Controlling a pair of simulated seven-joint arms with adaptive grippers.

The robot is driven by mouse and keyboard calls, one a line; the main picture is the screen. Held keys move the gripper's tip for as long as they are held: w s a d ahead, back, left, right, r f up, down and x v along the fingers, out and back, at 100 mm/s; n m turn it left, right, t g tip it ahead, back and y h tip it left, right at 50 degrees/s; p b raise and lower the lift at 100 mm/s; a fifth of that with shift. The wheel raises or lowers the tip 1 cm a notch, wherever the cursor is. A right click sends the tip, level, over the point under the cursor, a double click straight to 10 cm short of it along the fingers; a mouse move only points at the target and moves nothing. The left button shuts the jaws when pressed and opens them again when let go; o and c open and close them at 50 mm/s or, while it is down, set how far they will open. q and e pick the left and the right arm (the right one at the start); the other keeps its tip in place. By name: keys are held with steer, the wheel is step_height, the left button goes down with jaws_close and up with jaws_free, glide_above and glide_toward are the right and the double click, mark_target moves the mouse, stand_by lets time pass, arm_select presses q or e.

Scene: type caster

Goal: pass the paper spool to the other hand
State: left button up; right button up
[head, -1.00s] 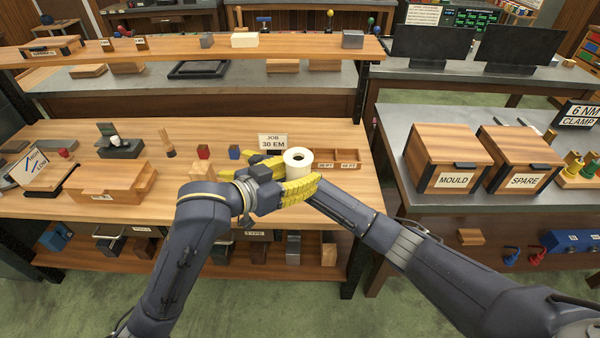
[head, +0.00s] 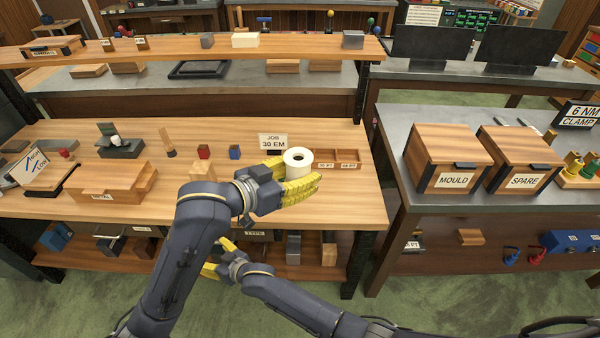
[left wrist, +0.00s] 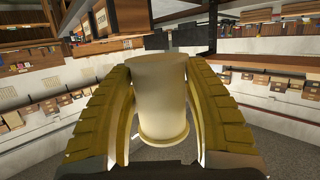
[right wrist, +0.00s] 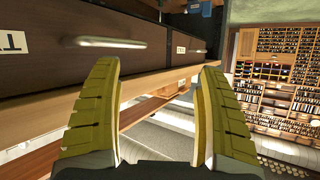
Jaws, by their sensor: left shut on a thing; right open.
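The paper spool (head: 298,160), a cream roll with a dark hole in its top, stands upright between the yellow fingers of my left gripper (head: 296,177). In the head view it shows above the front right of the wooden bench. The left wrist view shows the spool (left wrist: 160,95) between both fingers, its flanged rim toward the camera. My right gripper (head: 216,257) is open and empty, lower and to the left, by the bench's front edge. In the right wrist view nothing lies between its fingers (right wrist: 158,72). The spool's lower part is hidden by the near left finger in the head view.
A lower shelf (head: 180,262) with several blocks lies behind my right gripper.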

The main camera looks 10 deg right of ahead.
steer(key=s+d+f+m+g+h, duration=0.1)
steer(key=s+d+f+h, duration=0.1)
steer(key=s+d+f, duration=0.5)
steer(key=s+d+f+m+g+h, duration=0.15)
steer(key=s+d+f, duration=0.25)
steer(key=d+f, duration=0.75)
steer(key=s+d+f+m+g+h, duration=0.1)
steer(key=s+d+f+h, duration=0.35)
steer(key=f, duration=0.75)
steer(key=s+d+f+g, duration=0.1)
steer(key=s+d+f, duration=0.3)
steer(key=s+d, duration=0.3)
steer(key=s+d+f+g+h, duration=0.1)
steer(key=s+d+f, duration=0.3)
steer(key=s, duration=1.2)
steer(key=s+d+f+g, duration=0.2)
steer(key=s+d+f, duration=0.2)
steer(key=s+d, duration=0.7)
steer(key=shift+s+d+f+m+h, duration=0.15)
steer(key=shift+s+d+m+h, duration=0.25)
steer(key=shift+s, duration=0.3)
steer(key=shift+g, duration=0.25)
